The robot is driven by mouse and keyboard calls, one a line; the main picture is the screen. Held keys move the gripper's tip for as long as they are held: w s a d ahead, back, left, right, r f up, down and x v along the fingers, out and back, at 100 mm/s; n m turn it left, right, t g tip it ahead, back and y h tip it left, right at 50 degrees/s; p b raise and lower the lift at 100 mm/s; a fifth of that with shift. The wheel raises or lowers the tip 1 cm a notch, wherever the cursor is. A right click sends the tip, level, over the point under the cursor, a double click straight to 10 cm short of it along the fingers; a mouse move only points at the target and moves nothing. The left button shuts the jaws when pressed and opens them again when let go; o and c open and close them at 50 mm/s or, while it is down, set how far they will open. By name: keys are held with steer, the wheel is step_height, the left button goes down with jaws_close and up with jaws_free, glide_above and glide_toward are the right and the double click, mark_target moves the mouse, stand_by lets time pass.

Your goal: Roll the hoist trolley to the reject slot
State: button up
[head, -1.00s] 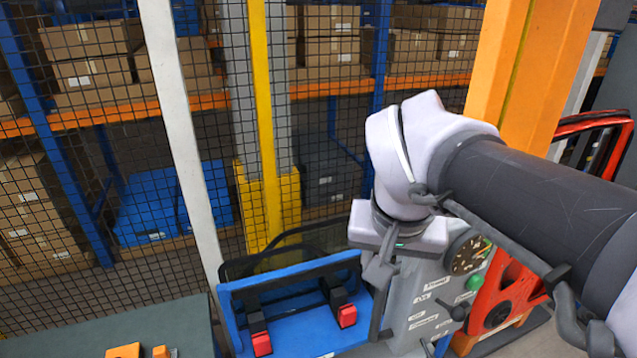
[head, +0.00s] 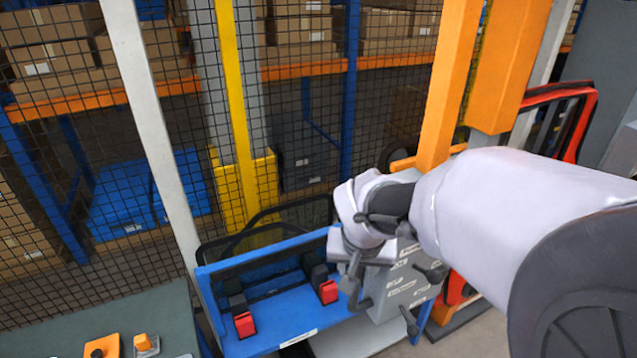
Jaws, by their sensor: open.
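I cannot pick out a hoist trolley or a marked reject slot for certain in the head view. My gripper (head: 357,275) points down at the right end of a blue frame (head: 270,333), in front of a grey labelled box (head: 402,290). One dark finger shows clearly; the other is largely hidden. The jaws are open and I see nothing held. Whether the finger touches the frame or box I cannot tell. The box's labels are too small to read, and my arm covers part of the box.
The blue frame carries two red-tipped black clamps (head: 244,324). A green bench (head: 60,330) with orange parts is at lower left. Orange posts (head: 450,85) and a red frame (head: 585,100) stand at right. Mesh fencing with a yellow post (head: 232,90) closes off shelves behind.

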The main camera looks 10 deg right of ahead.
jaws_close()
stand_by(1.4)
